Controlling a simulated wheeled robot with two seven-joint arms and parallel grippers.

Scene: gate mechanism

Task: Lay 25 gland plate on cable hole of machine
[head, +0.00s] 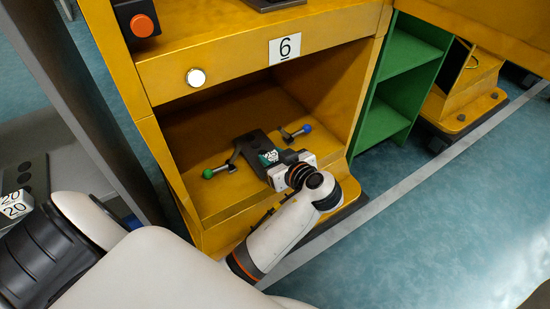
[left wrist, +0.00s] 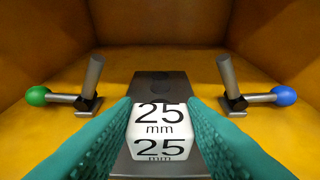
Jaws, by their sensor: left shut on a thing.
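The 25 gland plate is a dark plate (head: 252,142) with a white block marked 25 mm (left wrist: 160,131) on it. It is inside the open yellow compartment of machine 6 (head: 205,125), between two levers. My left gripper (head: 271,158) reaches in from the front. Its teal fingers are shut on the white block, one on each side, in the left wrist view (left wrist: 160,120). The plate appears level and low over the compartment floor; I cannot tell whether it touches. No cable hole shows; the plate may cover it. My right gripper is not in view.
A lever with a green knob (left wrist: 38,96) stands left of the plate, one with a blue knob (left wrist: 284,96) right. Compartment walls enclose both sides. A block marked 20 (head: 16,205) and a dark plate are at far left. A green shelf (head: 402,85) stands right.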

